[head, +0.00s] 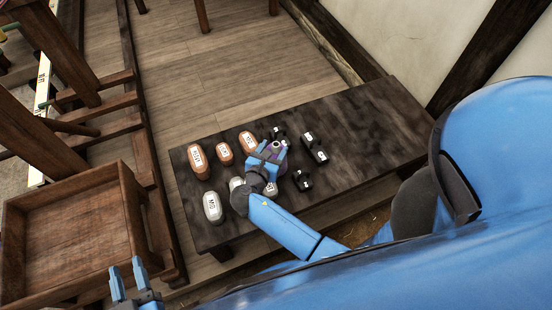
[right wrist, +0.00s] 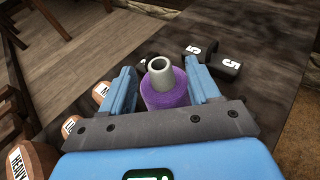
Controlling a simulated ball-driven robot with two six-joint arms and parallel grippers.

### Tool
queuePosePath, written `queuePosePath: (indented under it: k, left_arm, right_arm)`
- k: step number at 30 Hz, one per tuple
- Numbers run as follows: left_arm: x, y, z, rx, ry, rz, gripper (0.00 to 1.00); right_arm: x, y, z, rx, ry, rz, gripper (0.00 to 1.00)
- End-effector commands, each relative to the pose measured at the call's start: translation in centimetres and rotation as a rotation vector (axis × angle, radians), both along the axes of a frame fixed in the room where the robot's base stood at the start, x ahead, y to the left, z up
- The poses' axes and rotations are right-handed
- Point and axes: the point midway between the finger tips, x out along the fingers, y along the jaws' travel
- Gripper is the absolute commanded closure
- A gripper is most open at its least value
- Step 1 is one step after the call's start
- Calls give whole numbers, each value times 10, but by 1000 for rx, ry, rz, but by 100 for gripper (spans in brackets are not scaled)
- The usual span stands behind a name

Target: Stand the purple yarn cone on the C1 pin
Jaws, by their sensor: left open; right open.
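The purple yarn cone (right wrist: 163,93) with a grey tip stands on the dark table between the two fingers of my right gripper (right wrist: 162,76) in the right wrist view. The fingers are open, one on each side of it, and I cannot tell whether they touch it. In the head view my right gripper (head: 273,151) is over the table and largely covers the cone (head: 281,166). My left gripper (head: 128,277) is open and empty at the lower left, beside a wooden tray. I cannot make out a C1 pin in either view.
The dark table (head: 365,130) also holds brown labelled weights (head: 198,160), white ones (head: 212,207) and several black ones (head: 303,181) close around my right gripper. Its right part is clear. The wooden tray (head: 128,200) looks empty, next to a timber frame (head: 75,55).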

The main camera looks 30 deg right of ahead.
Motion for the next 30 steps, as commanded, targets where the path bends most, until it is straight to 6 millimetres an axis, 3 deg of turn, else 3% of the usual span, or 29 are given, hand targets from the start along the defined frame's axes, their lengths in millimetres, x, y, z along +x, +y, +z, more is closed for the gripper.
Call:
queuePosePath:
  k: [9,20,30]
  left_arm:
    - [0,0,-11,0,0,0,57]
    - [0,0,-12,0,0,0,57]
    - [0,0,-12,0,0,0,57]
  right_arm:
    - [24,-29,-11,1,1,-3,39]
    - [29,-33,-11,2,0,1,40]
    - [28,-33,-12,1,0,0,92]
